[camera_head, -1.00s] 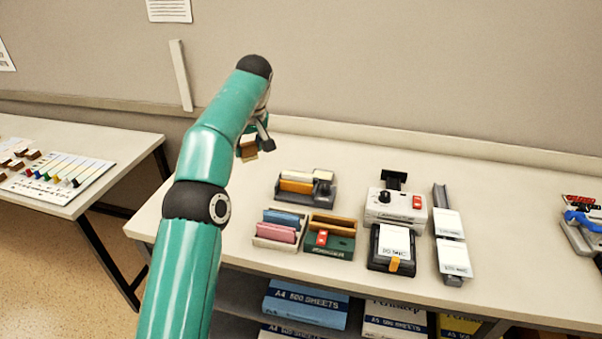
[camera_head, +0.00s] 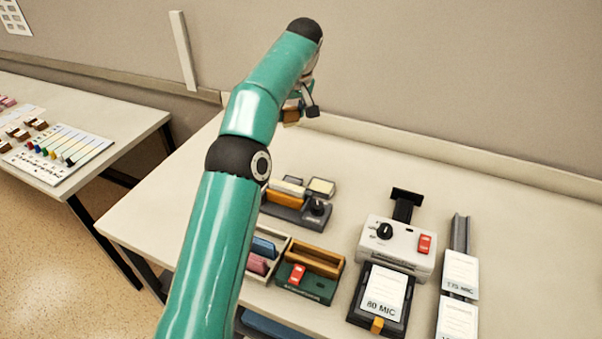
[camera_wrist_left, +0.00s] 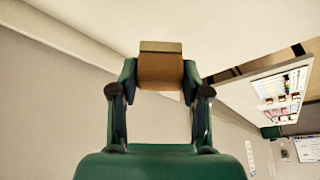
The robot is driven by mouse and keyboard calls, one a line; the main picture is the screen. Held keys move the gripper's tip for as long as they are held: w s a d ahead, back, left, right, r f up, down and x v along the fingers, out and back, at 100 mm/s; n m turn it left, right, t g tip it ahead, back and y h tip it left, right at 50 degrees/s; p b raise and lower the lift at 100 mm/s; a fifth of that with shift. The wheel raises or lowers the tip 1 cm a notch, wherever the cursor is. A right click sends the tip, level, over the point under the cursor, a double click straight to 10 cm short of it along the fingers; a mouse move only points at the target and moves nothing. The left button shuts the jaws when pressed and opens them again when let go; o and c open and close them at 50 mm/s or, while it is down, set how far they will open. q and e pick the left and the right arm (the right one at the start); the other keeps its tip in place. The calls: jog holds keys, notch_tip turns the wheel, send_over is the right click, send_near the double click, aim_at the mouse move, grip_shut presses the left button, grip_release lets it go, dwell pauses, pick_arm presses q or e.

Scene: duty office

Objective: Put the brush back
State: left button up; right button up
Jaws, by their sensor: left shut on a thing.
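My left gripper (camera_head: 300,112) is raised above the back of the main table near the wall, partly hidden behind its own arm in the head view. It is shut on the brush, a small brown block (camera_head: 290,115). In the left wrist view the brush (camera_wrist_left: 160,68) sits between the two fingertips (camera_wrist_left: 160,85), brown with a paler strip along its far edge. Nothing touches the brush apart from the fingers, as far as I can see. My right gripper does not show.
The main table (camera_head: 150,215) holds a grey tray (camera_head: 288,212) with blocks, a green box (camera_head: 310,283), a white device with a knob (camera_head: 398,245), and a black-framed pad (camera_head: 380,300). A side table (camera_head: 20,85) with a coloured chart stands left. The table's back strip is clear.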

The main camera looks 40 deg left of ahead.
pick_arm(q)
jog(key=shift+f+b, duration=1.15)
jog(key=shift+f, duration=8.7)
jog(key=shift+f+b, duration=0.3)
jog(key=shift+b, duration=0.1)
jog(key=o, duration=1.1)
jog(key=shift+r, duration=0.15)
